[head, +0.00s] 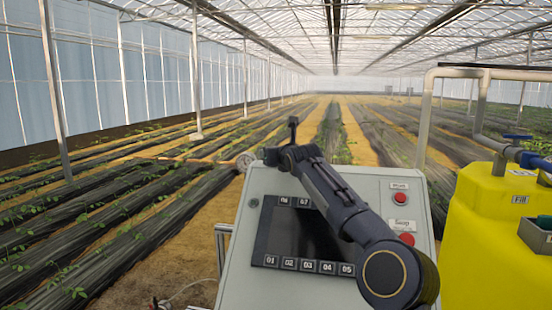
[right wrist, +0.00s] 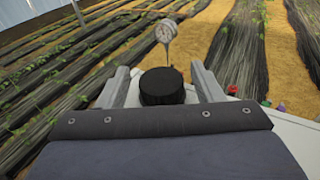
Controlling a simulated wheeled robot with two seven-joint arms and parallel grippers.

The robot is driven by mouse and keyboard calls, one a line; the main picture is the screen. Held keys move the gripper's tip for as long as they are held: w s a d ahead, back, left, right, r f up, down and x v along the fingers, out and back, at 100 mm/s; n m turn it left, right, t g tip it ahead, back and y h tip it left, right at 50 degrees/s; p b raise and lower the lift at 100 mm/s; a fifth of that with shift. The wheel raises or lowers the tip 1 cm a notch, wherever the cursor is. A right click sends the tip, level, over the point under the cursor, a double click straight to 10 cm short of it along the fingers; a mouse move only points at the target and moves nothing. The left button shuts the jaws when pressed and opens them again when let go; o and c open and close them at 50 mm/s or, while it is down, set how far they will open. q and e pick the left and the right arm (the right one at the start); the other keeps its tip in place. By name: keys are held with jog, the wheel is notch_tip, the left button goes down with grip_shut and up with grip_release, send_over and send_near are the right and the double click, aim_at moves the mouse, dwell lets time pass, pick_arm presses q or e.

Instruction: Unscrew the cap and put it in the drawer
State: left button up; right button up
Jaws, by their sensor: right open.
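The black round cap (right wrist: 161,87) sits between the two fingers of my right gripper (right wrist: 160,70) in the right wrist view. The fingers are open, with a gap on each side of the cap. In the head view my right arm reaches in from the lower right across the grey cabinet, and its gripper (head: 286,154) is at the cabinet's top far edge. The cap cannot be made out there; what it is screwed onto is hidden. No drawer can be identified for certain. My left gripper is not in view.
The grey cabinet (head: 200,282) has a dark screen (head: 283,236) and red buttons (head: 400,198). A round gauge (right wrist: 165,33) stands beyond the cap. A yellow tank (head: 475,240) with a small open grey box (head: 537,238) and pipework (head: 428,110) is at the right.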

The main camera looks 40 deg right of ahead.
jog(key=shift+r, duration=1.25)
jog(key=o, duration=0.6)
jog(key=shift+s, duration=0.1)
